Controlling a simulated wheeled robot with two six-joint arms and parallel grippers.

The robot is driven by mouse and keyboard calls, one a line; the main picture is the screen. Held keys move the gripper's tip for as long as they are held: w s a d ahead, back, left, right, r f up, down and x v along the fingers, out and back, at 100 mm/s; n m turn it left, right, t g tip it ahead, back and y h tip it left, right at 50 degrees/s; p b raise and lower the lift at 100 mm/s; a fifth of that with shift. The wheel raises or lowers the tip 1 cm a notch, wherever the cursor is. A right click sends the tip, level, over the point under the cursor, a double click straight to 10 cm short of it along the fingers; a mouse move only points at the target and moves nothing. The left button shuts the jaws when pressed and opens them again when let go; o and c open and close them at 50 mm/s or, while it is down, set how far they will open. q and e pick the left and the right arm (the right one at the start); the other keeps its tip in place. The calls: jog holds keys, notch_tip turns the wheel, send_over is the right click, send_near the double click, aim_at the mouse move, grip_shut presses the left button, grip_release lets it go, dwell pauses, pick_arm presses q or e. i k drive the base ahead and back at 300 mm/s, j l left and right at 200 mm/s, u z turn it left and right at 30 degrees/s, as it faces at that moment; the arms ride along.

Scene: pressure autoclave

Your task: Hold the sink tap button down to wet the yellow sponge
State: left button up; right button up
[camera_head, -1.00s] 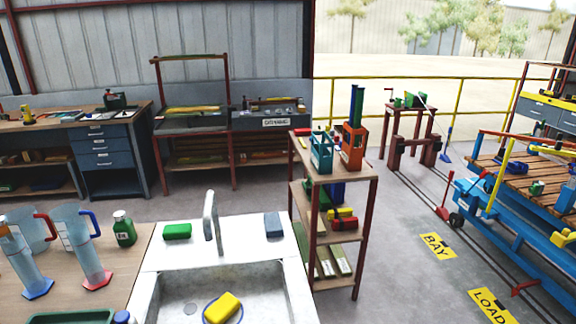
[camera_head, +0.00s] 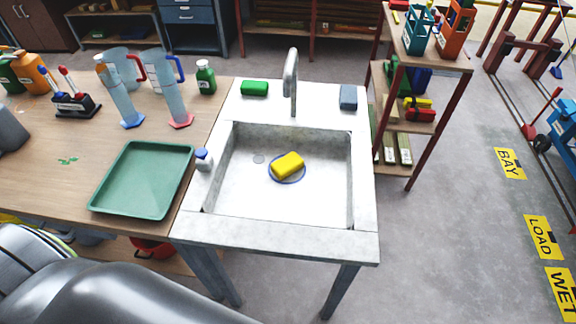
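The yellow sponge (camera_head: 288,165) lies on the floor of the white sink (camera_head: 325,200), inside a blue ring mark. The grey tap (camera_head: 291,78) stands upright at the sink's back rim, with its spout above the basin. I cannot make out a separate button on the tap. No water is seen running. Neither of my grippers shows in the view. A green sponge (camera_head: 254,88) lies on the back rim left of the tap. A blue-grey block (camera_head: 348,97) lies on the rim to the right.
A wooden bench (camera_head: 60,195) adjoins the sink on the left. It bears a green tray (camera_head: 143,178), measuring cylinders (camera_head: 123,98) and a green bottle (camera_head: 205,77). A small blue-capped bottle (camera_head: 203,160) stands at the sink's left rim. A shelf rack (camera_head: 420,125) stands behind right.

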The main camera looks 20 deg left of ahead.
aim_at(202, 153)
jog(key=u, duration=1.35)
